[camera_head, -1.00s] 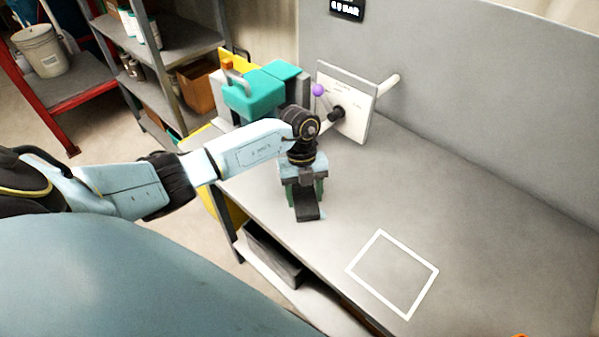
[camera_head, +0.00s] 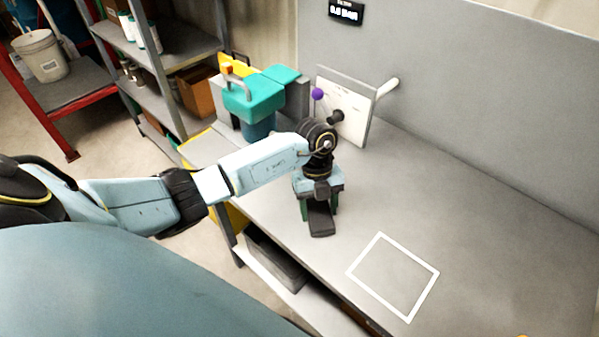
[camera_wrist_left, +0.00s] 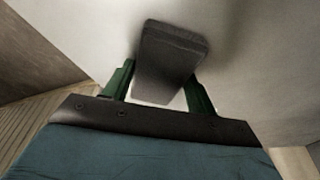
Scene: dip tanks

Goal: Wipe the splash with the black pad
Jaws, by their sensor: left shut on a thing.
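The black pad (camera_head: 321,224) is a dark flat block between the green fingers of my left gripper (camera_head: 319,208), low over the grey bench top. In the left wrist view the pad (camera_wrist_left: 172,48) sits between the fingers, which are shut on it. I cannot tell whether its underside touches the bench. No splash shows clearly now; the pad and gripper hide the bench beneath them. My right gripper is not in view.
A white square outline (camera_head: 432,272) marks the bench to the right. The grey bench top (camera_head: 480,210) is clear on the right.

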